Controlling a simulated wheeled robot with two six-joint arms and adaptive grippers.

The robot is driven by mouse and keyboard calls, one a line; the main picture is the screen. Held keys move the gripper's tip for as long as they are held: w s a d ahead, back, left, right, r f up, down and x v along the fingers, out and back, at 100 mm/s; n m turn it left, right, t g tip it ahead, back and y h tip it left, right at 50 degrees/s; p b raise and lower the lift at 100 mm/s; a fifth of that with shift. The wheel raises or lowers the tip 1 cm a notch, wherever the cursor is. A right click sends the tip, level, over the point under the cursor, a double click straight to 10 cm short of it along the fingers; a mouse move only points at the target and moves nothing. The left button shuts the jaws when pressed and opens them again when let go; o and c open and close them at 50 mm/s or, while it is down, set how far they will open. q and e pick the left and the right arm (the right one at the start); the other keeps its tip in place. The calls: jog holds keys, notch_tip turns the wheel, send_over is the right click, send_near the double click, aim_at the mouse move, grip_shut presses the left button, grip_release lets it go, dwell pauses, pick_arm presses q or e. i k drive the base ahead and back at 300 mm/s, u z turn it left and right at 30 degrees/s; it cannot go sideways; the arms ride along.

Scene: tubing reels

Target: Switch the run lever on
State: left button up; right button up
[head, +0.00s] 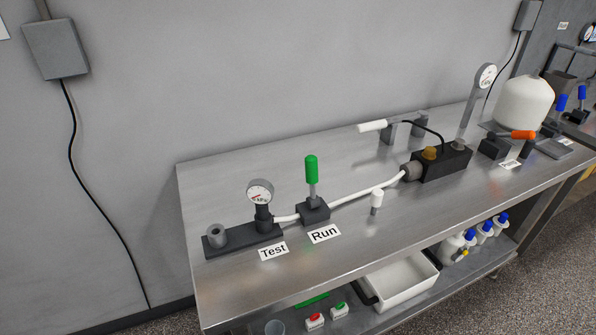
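The run lever (312,172) has a green handle and a grey shaft. A white label reading "Run" (324,234) lies in front of the block. White tubing joins the block on both sides. Neither of my grippers shows in the head view.
A gauge (260,194) on a dark base stands left of the lever, by a "Test" label (273,251). White tubing (356,195) runs right to a black box (441,162). A white peg (376,200) stands nearby. The bench's front left is clear.

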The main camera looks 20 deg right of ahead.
aim_at(314, 201)
jog(key=z, duration=0.05)
jog(key=k, duration=0.5)
jog(key=z, duration=1.65)
jog(key=i, duration=0.85)
jog(key=u, duration=1.8)
jog(key=i, duration=0.4)
jog(key=u, duration=0.05)
